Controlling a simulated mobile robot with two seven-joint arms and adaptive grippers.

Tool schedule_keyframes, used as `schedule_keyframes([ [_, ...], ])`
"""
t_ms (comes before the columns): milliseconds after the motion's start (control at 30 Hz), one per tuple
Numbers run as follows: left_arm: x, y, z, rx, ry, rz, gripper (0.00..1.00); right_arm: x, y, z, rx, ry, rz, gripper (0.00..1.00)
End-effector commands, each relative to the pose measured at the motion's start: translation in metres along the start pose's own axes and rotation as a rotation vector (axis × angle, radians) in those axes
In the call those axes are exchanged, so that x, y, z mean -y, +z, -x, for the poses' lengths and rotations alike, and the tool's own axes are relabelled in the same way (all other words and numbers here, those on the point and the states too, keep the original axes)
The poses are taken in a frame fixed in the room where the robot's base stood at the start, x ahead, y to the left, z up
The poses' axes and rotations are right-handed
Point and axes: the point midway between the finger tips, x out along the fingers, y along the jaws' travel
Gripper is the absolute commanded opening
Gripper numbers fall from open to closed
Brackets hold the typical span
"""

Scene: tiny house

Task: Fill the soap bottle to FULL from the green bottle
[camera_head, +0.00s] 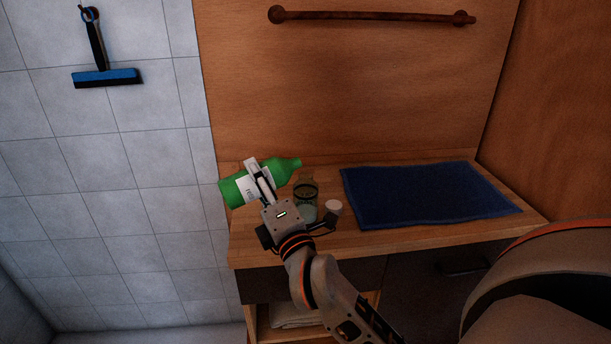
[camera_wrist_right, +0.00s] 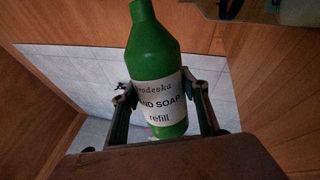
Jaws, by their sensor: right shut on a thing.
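The green bottle (camera_head: 245,186), with a white label, is held in my right gripper (camera_head: 257,176) at the left end of the counter. It is tilted far over, with its neck pointing right and slightly up in the head view. In the right wrist view the green bottle (camera_wrist_right: 150,55) sits between both fingers, its "HAND SOAP refill" label facing the camera. The soap bottle (camera_head: 306,193) is a clear open container with a dark rim, standing on the counter just right of the gripper. My left gripper is out of view.
A small pale round thing (camera_head: 333,207), perhaps a cap, lies right of the soap bottle. A dark blue towel (camera_head: 430,192) covers the right of the wooden counter (camera_head: 400,238). A wooden rail (camera_head: 370,16) is on the back panel. A blue squeegee (camera_head: 107,77) hangs on the tiles.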

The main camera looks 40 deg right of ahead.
Motion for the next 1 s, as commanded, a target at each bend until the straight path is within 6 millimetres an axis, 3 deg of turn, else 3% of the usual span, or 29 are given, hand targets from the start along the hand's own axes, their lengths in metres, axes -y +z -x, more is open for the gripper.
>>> schedule_keyframes([
  [1000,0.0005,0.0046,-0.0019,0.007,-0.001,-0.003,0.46,-0.0088,0.0016,-0.0016,0.016,0.004,-0.067,0.11],
])
